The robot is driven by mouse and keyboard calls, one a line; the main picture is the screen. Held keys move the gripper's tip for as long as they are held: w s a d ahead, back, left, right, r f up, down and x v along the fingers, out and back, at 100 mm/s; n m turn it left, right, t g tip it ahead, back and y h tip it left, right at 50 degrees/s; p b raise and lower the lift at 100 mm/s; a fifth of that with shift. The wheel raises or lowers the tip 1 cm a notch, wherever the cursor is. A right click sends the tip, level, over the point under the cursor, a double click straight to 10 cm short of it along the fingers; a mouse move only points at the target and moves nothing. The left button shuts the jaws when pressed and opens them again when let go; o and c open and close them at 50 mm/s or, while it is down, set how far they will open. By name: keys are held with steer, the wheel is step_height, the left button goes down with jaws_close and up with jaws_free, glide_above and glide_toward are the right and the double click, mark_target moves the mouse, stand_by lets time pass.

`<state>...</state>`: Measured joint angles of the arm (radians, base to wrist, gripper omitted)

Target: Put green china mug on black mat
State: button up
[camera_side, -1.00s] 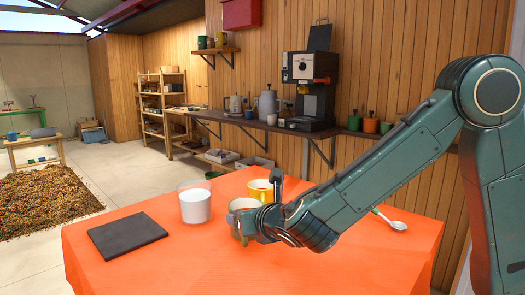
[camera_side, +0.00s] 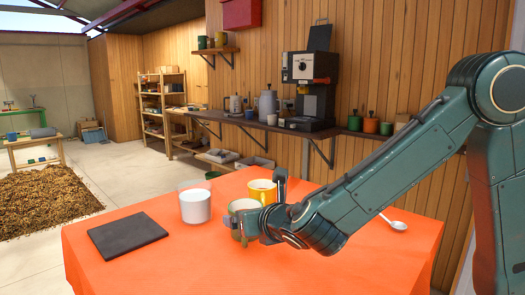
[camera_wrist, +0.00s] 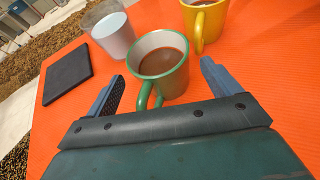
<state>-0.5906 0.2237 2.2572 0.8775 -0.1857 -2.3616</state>
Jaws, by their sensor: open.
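The green china mug (camera_wrist: 161,67) has a pale inside and holds brown liquid. It stands upright on the orange table, its handle toward my gripper in the wrist view. In the side view the mug (camera_side: 240,207) is partly hidden by my gripper (camera_side: 262,206). In the wrist view my gripper (camera_wrist: 160,87) is open, with one finger to each side of the mug's near part and the handle between them. I cannot tell whether a finger touches it. The black mat (camera_side: 128,236) lies flat and empty at the table's left; it also shows in the wrist view (camera_wrist: 67,75).
A white cup (camera_side: 196,207) stands between mug and mat, close to the mug. A yellow mug (camera_side: 262,190) with brown liquid stands just behind the green one. A spoon (camera_side: 397,225) lies at the right. The orange table (camera_side: 200,265) is clear in front.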

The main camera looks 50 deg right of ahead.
steer(key=v, duration=1)
steer(key=shift+s, duration=0.25)
steer(key=shift+r, duration=0.1)
stand_by(0.3)
